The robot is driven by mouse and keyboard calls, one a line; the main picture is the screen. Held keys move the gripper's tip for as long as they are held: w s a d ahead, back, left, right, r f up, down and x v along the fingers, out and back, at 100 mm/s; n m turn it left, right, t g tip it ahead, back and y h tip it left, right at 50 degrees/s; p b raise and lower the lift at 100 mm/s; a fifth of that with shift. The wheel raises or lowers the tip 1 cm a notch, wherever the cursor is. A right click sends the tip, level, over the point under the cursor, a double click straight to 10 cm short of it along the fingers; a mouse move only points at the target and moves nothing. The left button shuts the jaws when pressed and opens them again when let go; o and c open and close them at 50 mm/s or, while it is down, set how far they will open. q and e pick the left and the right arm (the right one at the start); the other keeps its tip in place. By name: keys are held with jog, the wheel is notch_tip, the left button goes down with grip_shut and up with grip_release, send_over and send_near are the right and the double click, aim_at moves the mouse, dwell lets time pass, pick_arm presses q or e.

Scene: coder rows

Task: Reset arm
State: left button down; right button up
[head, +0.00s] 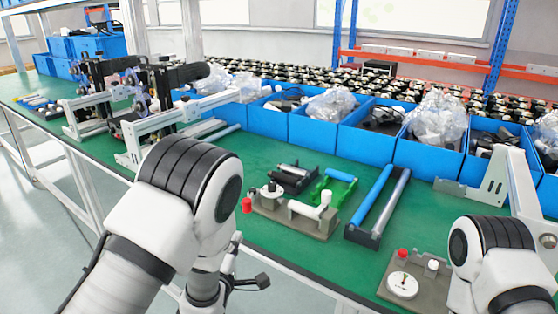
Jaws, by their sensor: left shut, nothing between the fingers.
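My left arm comes in from the lower left and bends down in front of the table's near edge. The small dark end of my left gripper (258,282) shows just right of my wrist, in front of the table edge, shut and empty. Much of it is hidden or too small to make out. My right arm comes in at the lower right, over the near right part of the table. My right gripper is out of the picture.
The green table (290,246) carries a grey fixture (298,216), a blue-barred rack (372,206) and a dial block (402,284) near my arms. Blue bins (313,134) line the back. White bracket frames (150,130) stand at left.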

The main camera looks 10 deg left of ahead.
pick_arm(q)
jog(key=s+a+f+m+g+y+p, duration=0.1)
jog(key=s+a+f+g, duration=0.35)
jog(key=s+f, duration=0.45)
jog(key=s+a+f+m+g+y, duration=0.1)
jog(key=s+a+f+g, duration=0.4)
jog(key=f, duration=0.6)
jog(key=s+f+m+g, duration=0.2)
jog(key=s+m+g, duration=0.2)
jog(key=s+m, duration=0.3)
jog(key=s+f+m+g+h, duration=0.1)
jog(key=s+f+m+g, duration=0.2)
jog(key=s+m, duration=0.5)
jog(key=s+d+g, duration=0.1)
jog(key=s, duration=0.5)
jog(key=shift+s+f+p, duration=0.25)
jog(key=shift+p, duration=0.05)
